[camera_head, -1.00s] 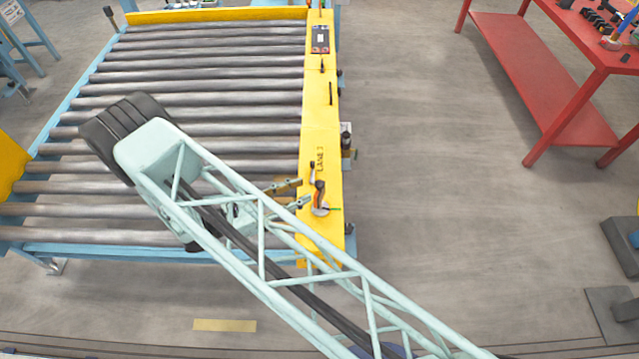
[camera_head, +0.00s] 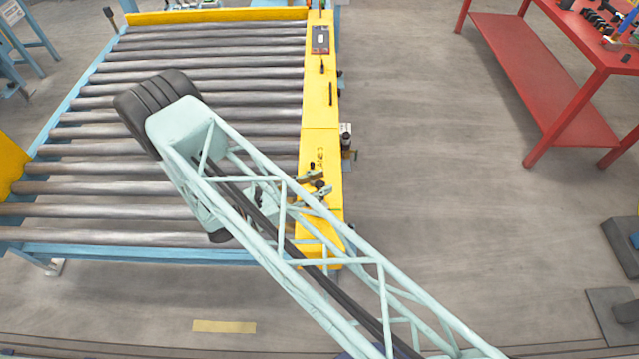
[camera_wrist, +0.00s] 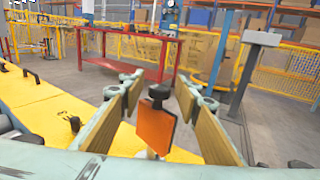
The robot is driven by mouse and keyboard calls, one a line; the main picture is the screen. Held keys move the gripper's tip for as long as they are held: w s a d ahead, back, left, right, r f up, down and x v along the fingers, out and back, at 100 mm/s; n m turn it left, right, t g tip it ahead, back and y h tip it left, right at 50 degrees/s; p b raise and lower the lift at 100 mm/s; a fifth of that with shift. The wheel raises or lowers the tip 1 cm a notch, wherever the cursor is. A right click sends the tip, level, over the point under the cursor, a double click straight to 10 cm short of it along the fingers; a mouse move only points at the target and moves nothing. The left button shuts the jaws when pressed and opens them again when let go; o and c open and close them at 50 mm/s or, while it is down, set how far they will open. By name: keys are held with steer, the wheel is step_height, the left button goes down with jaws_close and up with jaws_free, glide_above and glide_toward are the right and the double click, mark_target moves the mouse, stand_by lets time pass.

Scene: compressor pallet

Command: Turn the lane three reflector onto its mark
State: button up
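The lane three reflector shows in the wrist view as an orange plate (camera_wrist: 156,130) with a black knob on top. It stands upright, its broad face turned toward the camera. My gripper (camera_wrist: 160,90) is open, with one tan-padded finger on each side of the reflector. Gaps show between the pads and the plate, so I see no grip. In the head view my gripper (camera_head: 314,187) is over the near end of the yellow rail (camera_head: 320,145), just below the lane lettering. There the fingers mostly cover the reflector, and its mark cannot be made out.
The roller conveyor (camera_head: 200,90) lies left of the rail. Small black handles and a dark panel (camera_head: 320,39) sit farther along the rail. A red workbench (camera_head: 560,90) stands at the right, with open floor between.

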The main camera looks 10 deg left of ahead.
steer(key=shift+c, duration=0.7)
steer(key=c, duration=0.6)
steer(key=shift+c, duration=0.2)
steer(key=shift+n+t+y+p, duration=0.65)
steer(key=shift+n+t+y, duration=1.05)
steer(key=shift+y, duration=0.3)
steer(key=o, duration=0.8)
